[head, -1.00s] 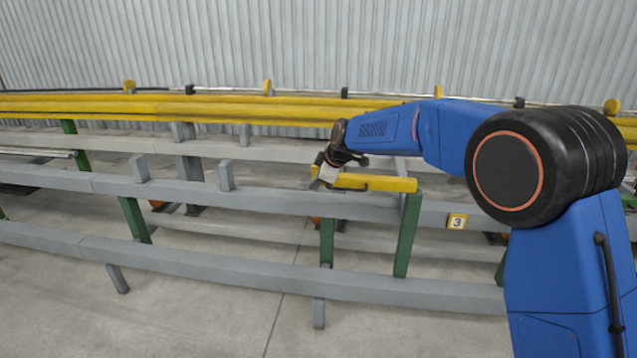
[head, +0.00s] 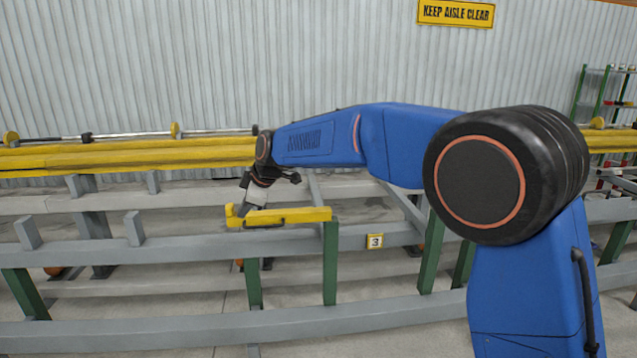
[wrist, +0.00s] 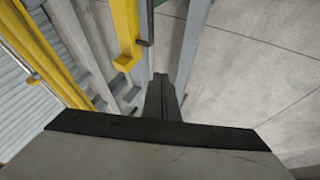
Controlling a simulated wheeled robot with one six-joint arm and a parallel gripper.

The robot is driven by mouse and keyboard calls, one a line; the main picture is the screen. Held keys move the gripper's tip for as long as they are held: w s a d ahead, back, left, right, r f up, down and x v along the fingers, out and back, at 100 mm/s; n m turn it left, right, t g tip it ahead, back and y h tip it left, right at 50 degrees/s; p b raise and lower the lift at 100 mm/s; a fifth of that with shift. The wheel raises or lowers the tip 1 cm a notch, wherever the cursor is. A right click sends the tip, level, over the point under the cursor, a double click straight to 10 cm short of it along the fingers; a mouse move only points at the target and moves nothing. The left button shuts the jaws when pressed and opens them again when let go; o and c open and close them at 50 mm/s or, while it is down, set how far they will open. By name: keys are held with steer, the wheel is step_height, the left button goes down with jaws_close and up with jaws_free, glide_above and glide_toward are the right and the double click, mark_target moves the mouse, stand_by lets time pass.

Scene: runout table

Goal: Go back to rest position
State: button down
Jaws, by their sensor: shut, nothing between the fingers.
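My gripper (head: 247,209) is at the end of my blue arm, pointing down at the left part of a short yellow bar (head: 285,216) on the grey and green rack. In the head view its tip overlaps the bar, and I cannot tell there whether they touch. In the wrist view my gripper (wrist: 161,78) has its dark fingers together with nothing between them. The yellow bar (wrist: 127,45) there lies to the left of and beyond the fingertips, apart from them.
Long yellow beams (head: 130,158) run along the back of the rack. The front grey rail (head: 180,332) and upright stubs (head: 134,228) stand nearby. A tag marked 3 (head: 375,241) is on the rail. Concrete floor (wrist: 240,75) is open right of the fingers.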

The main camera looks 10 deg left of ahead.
steer(key=s+d+r+m+h, duration=0.1)
steer(key=s+d+r+m, duration=0.2)
steer(key=d, duration=0.9)
steer(key=s+d+r+m+t+h, duration=0.1)
steer(key=s+d+m, duration=0.3)
steer(key=d, duration=0.8)
steer(key=s+d+r+m+h, duration=0.15)
steer(key=s+d, duration=0.35)
steer(key=d, duration=0.7)
steer(key=s+d+f+m+h, duration=0.1)
steer(key=s+d+f+m, duration=0.3)
steer(key=s+d, duration=0.3)
steer(key=s+d+f+m+h, duration=0.1)
steer(key=s+d+f+m, duration=0.3)
steer(key=s+d, duration=0.4)
steer(key=s+d+f+m+h, duration=0.1)
steer(key=s+d+f+m, duration=0.3)
steer(key=s+d, duration=0.4)
steer(key=s, duration=0.4)
steer(key=shift+s+f, duration=0.15)
steer(key=shift+s, duration=0.15)
steer(key=shift+a, duration=0.1)
